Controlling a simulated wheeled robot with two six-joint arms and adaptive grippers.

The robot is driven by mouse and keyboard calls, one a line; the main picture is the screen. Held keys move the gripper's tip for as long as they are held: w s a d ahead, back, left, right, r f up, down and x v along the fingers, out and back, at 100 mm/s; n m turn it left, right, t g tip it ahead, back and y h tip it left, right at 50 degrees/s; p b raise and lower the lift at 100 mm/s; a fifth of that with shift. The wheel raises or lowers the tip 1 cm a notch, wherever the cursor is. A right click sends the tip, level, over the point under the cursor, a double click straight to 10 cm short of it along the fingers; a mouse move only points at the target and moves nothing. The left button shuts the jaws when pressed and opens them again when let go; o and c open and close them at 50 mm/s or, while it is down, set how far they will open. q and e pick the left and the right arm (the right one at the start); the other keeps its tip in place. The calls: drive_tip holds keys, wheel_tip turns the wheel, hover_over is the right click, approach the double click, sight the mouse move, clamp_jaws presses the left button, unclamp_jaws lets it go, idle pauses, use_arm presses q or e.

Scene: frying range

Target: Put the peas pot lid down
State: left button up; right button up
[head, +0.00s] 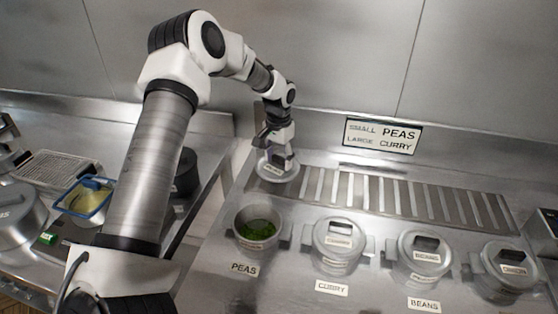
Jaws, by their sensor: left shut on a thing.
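The peas pot (257,227) is open and shows green peas inside, behind a label reading PEAS. My left gripper (278,150) is shut on the peas pot lid (278,172), a round grey lid. The lid is at the left end of the slatted metal strip, behind the peas pot and apart from it. I cannot tell whether the lid touches the surface. My right gripper is not in view.
Lidded pots labelled CURRY (338,246) and BEANS (421,258) and another lidded pot (503,270) stand to the right. The slatted strip (400,197) is bare to the right. A sign (382,135) hangs behind. A blue-rimmed tray (86,198) is at left.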

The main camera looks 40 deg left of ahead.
sight(279, 165)
use_arm(q)
drive_tip(key=shift+w+a+f, duration=0.25)
drive_tip(key=shift+w+a, duration=0.3)
drive_tip(key=shift+w, duration=0.1)
wheel_tip(279, 165, down, 2)
drive_tip(key=shift+s+f+p, duration=0.1)
drive_tip(key=shift+f+p, duration=0.05)
drive_tip(key=shift+p, duration=0.6)
drive_tip(key=shift+f, duration=0.4)
drive_tip(key=shift+f, duration=0.2)
drive_tip(key=o, duration=1.2)
wheel_tip(279, 165, up, 12)
drive_tip(key=b, duration=0.3)
drive_tip(key=shift+r, duration=0.2)
